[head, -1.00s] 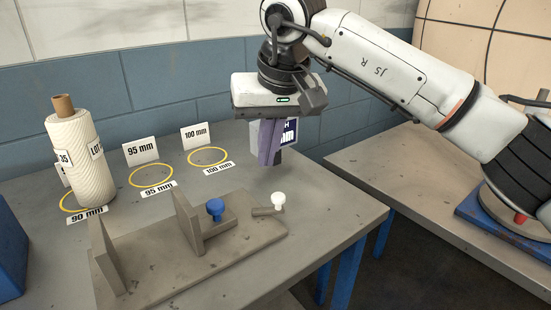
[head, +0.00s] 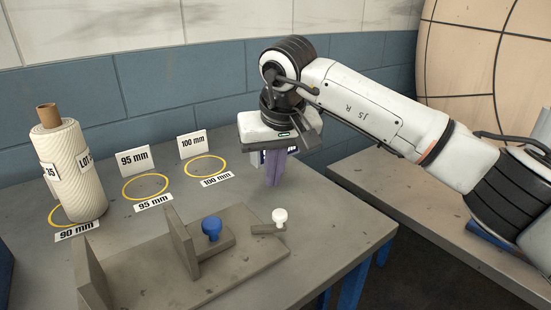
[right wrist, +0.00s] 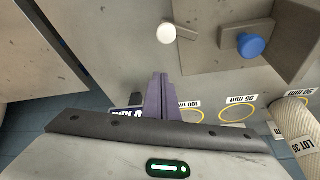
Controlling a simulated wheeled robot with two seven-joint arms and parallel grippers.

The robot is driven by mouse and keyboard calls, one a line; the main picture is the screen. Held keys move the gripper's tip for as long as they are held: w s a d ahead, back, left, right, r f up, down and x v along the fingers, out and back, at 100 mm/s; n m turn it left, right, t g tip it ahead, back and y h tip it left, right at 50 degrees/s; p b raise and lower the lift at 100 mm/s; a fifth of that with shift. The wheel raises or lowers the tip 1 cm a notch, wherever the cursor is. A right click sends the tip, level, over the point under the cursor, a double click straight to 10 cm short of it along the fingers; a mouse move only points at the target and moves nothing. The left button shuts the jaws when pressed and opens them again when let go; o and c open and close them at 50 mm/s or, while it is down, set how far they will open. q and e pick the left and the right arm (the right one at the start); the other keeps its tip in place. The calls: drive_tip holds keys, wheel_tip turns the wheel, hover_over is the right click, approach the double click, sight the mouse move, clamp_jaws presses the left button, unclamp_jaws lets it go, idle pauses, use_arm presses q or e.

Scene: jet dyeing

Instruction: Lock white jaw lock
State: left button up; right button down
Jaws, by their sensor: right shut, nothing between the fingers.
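The white jaw lock (head: 280,217) is a white round knob on a short grey lever at the right end of the grey jaw fixture (head: 150,285). It also shows at the top of the right wrist view (right wrist: 167,32). My right gripper (head: 274,180) has purple fingers pointing down, shut and empty, above the table behind the white knob and apart from it. Its fingers also show in the right wrist view (right wrist: 158,82). A blue knob (head: 211,227) stands on the fixture left of the white one. My left gripper is not in view.
A cream fabric roll (head: 75,170) stands on the 90 mm ring at the left. The 95 mm ring (head: 145,186) and 100 mm ring (head: 206,166) are empty. A dark sign is partly hidden behind my fingers. Table (head: 340,225) right of the white knob is clear.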

drive_tip(key=shift+x, duration=1.15)
drive_tip(key=shift+s+f, duration=0.1)
drive_tip(key=shift+f, duration=0.25)
drive_tip(key=shift+s+d+f, duration=0.1)
drive_tip(key=shift+s+d, duration=0.15)
drive_tip(key=shift+s, duration=0.7)
drive_tip(key=shift+s+d+f, duration=0.1)
drive_tip(key=shift+s+d, duration=0.1)
drive_tip(key=shift+s, duration=0.55)
